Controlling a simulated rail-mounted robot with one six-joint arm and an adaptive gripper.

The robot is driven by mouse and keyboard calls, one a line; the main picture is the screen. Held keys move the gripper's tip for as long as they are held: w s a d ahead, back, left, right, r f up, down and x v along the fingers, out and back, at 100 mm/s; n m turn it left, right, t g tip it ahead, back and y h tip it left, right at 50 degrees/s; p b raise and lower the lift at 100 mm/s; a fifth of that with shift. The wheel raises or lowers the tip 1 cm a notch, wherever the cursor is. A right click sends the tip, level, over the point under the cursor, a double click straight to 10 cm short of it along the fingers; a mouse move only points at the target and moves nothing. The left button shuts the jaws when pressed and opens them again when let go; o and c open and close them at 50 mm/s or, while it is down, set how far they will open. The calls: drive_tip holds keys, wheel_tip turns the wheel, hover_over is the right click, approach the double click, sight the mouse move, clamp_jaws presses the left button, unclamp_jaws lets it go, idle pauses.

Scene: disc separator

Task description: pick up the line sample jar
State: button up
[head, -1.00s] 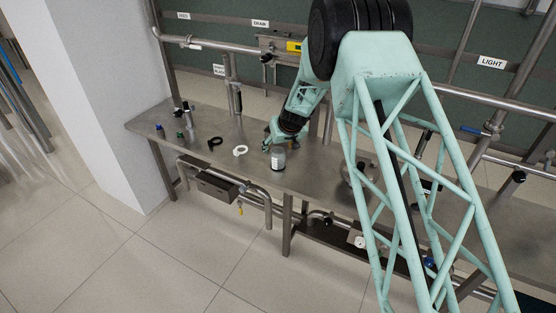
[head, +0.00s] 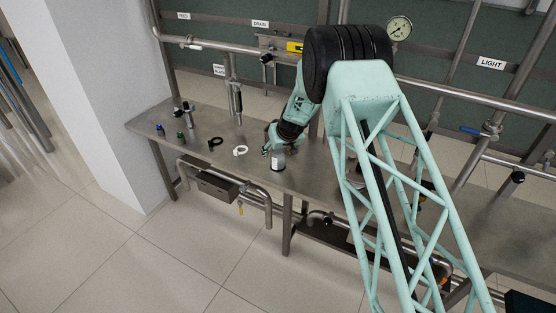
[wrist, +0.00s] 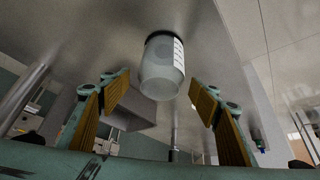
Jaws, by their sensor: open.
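The sample jar (head: 278,160) stands on the metal table near its front edge in the head view. It is clear, with a white label and a dark end. In the wrist view the jar (wrist: 162,68) appears upside down, between and beyond the fingers. My gripper (head: 268,147) is at the jar's left and back side in the head view. In the wrist view my gripper (wrist: 160,100) is open, with an orange-brown ribbed pad on each side and gaps between the pads and the jar. Whether any part touches the jar is not visible in the head view.
A white ring (head: 240,151) and a black ring (head: 215,142) lie left of the jar on the table (head: 185,155). Small blue and green bottles (head: 160,130) stand farther left. Pipes and a grey box (head: 217,186) hang below the front edge. A vertical valve pipe rises behind.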

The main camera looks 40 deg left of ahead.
drive_tip(key=shift+c, duration=0.7)
drive_tip(key=c, duration=0.8)
drive_tip(key=shift+r, duration=0.15)
drive_tip(key=shift+r, duration=4.95)
drive_tip(key=shift+w, duration=0.1)
drive_tip(key=w+d+r+m+t+h+b, duration=0.1)
drive_tip(key=w+d+r+m, duration=0.15)
drive_tip(key=w+d, duration=0.8)
drive_tip(key=w+d+r+m+h+b, duration=0.1)
drive_tip(key=w+d+r, duration=0.2)
drive_tip(key=d, duration=1.4)
drive_tip(key=w+d+r+m+t+b, duration=0.1)
drive_tip(key=w+d+r+m+b, duration=0.1)
drive_tip(key=w+d, duration=0.8)
drive_tip(key=s+d+r+m+h+b, duration=0.1)
drive_tip(key=d+r+m, duration=0.1)
drive_tip(key=d, duration=1.4)
drive_tip(key=s+d+r+m+h+b, duration=0.1)
drive_tip(key=s+d+r+m, duration=0.1)
drive_tip(key=d, duration=1.4)
drive_tip(key=s+d+r+m+t+h+b, duration=0.1)
drive_tip(key=s+d+r+m, duration=0.1)
drive_tip(key=d, duration=1.4)
drive_tip(key=shift+s+d+h, duration=0.15)
drive_tip(key=shift+d+h, duration=0.15)
